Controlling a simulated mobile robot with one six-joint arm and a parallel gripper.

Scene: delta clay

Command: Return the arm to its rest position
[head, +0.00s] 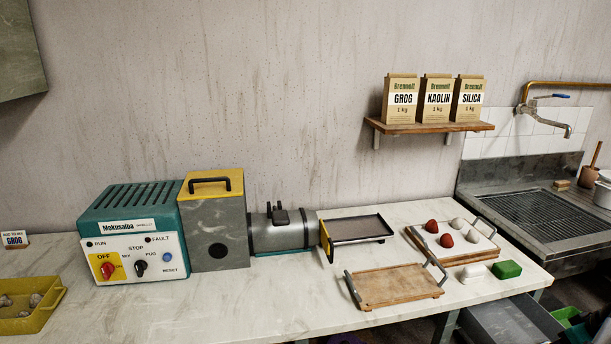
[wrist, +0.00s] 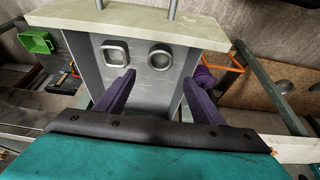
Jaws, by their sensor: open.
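My gripper (wrist: 160,78) shows in the wrist view as two purple fingers standing apart, with nothing between them. The dark palm and a teal part of my arm fill the bottom of that view. Beyond the fingers is a grey panel (wrist: 142,88) with a square and a round ring on it, under a pale slab; I cannot tell what it belongs to. In the head view no gripper can be made out over the worktop; only a small purple patch shows at the bottom edge.
The worktop (head: 200,305) holds a teal-and-grey machine (head: 140,222), a wooden tray (head: 395,287), a dark-topped tray (head: 357,230) and a tray (head: 425,243) with red and white lumps. A yellow tray (head: 25,318) is at left, a sink (head: 540,215) at right. The front middle is clear.

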